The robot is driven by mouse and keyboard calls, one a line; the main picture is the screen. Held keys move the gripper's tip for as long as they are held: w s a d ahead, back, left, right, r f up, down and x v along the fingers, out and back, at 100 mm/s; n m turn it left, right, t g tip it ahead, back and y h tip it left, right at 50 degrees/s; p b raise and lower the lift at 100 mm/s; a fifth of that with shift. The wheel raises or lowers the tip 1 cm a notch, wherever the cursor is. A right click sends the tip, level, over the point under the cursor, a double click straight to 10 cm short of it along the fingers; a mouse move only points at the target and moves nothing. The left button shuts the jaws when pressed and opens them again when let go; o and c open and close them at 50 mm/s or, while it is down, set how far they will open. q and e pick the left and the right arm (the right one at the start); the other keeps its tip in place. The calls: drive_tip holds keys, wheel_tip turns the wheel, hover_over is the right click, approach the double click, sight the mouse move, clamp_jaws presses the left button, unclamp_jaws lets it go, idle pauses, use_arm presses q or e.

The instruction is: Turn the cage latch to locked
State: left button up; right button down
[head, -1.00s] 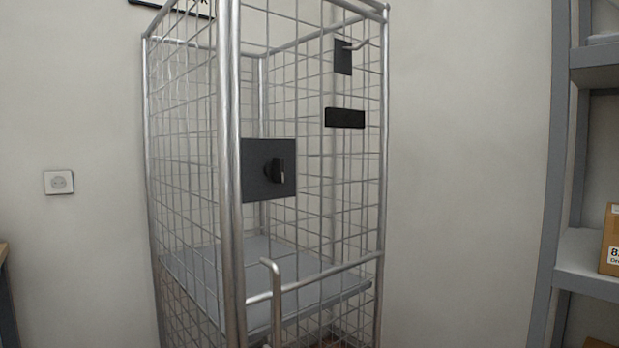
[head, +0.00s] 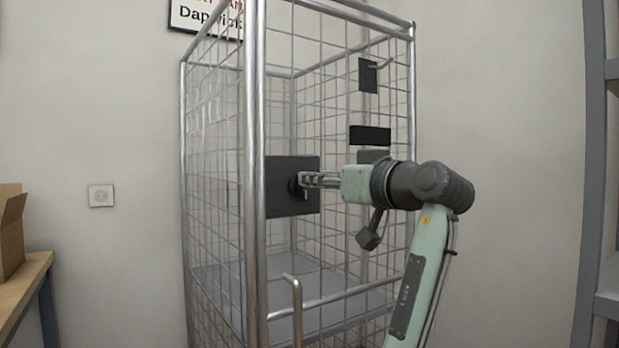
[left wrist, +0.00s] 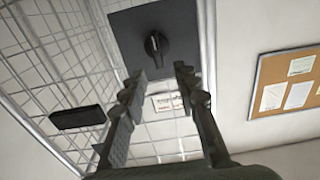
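The cage latch is a black knob (head: 293,187) on a dark square plate (head: 277,208) at the front of the wire cage. My left gripper (head: 305,181) reaches in from the right, its fingertips overlapping the knob in the head view. In the left wrist view the knob (left wrist: 155,46) lies just beyond the fingertips, roughly in line with the gap between them. The left fingers (left wrist: 159,75) are apart with nothing between them. I cannot see the fingers touching the knob. No locked or unlocked mark is readable. My right gripper is not in view.
The wire cage (head: 254,120) has steel posts and a bent handle (head: 297,305) low at the front. A black bar (head: 370,135) is on its mesh. A shelf rack (head: 592,200) stands right, a table (head: 28,290) with a carton (head: 11,235) left. A noticeboard (left wrist: 285,80) hangs on a wall.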

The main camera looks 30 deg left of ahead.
sight(301, 187)
use_arm(q)
drive_tip(key=x, duration=0.3)
drive_tip(key=shift+w+a, duration=0.2)
drive_tip(key=shift+a, duration=0.15)
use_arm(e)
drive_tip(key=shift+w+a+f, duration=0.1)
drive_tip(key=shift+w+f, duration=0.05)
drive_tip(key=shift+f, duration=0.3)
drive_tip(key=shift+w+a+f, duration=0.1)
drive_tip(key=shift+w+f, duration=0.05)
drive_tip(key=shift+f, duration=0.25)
use_arm(q)
clamp_jaws()
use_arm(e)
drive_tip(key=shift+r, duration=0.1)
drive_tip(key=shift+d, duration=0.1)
